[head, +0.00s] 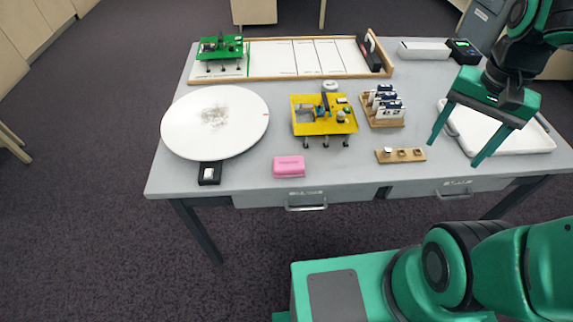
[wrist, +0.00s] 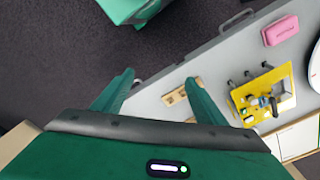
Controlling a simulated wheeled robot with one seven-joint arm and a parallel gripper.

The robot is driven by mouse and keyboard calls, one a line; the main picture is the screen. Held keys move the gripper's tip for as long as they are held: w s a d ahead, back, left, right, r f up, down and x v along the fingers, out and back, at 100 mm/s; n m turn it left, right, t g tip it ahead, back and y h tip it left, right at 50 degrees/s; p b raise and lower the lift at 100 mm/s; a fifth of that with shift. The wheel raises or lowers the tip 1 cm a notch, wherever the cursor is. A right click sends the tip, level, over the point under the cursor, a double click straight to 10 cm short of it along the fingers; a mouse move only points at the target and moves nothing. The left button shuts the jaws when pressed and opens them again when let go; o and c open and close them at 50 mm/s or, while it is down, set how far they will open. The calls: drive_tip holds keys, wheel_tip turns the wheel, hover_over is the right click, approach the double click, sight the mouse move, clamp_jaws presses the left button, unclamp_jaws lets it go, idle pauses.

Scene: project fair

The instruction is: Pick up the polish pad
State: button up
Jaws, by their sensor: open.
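The polish pad appears to be the pink block (head: 289,167) lying near the front edge of the grey table, below the yellow board; its small lettering is not readable. It also shows in the wrist view (wrist: 280,31) at the upper right. My gripper (head: 454,150) is open and empty above the right part of the table, well to the right of the pink block. In the wrist view its two fingers (wrist: 155,92) are spread apart, with a small wooden strip partly visible beyond them.
A white round disc (head: 188,140) stands left of the pad, with a small black box (head: 209,173) at its front. A yellow board (head: 311,127) on legs stands behind the pad. A wooden strip (head: 381,156) and card rack (head: 392,122) lie to the right. A white tray (head: 535,142) is beyond my gripper.

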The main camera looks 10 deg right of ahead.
drive_tip(key=w+a+f+m, duration=0.2)
drive_tip(key=w+a+m, duration=0.1)
drive_tip(key=w+a, duration=0.6)
drive_tip(key=m+y, duration=0.2)
drive_tip(key=m, duration=0.5)
hover_over(289, 162)
drive_tip(key=f, duration=1)
drive_tip(key=shift+s+d+f, duration=0.25)
drive_tip(key=shift+s+f, duration=0.1)
drive_tip(key=shift+w+a+f, duration=0.1)
drive_tip(key=shift+w+f, duration=0.05)
drive_tip(key=shift+f, duration=1.4)
drive_tip(key=shift+w+a+f, duration=0.1)
drive_tip(key=shift+f, duration=1.4)
drive_tip(key=c, duration=1.1)
drive_tip(key=shift+c, duration=0.2)
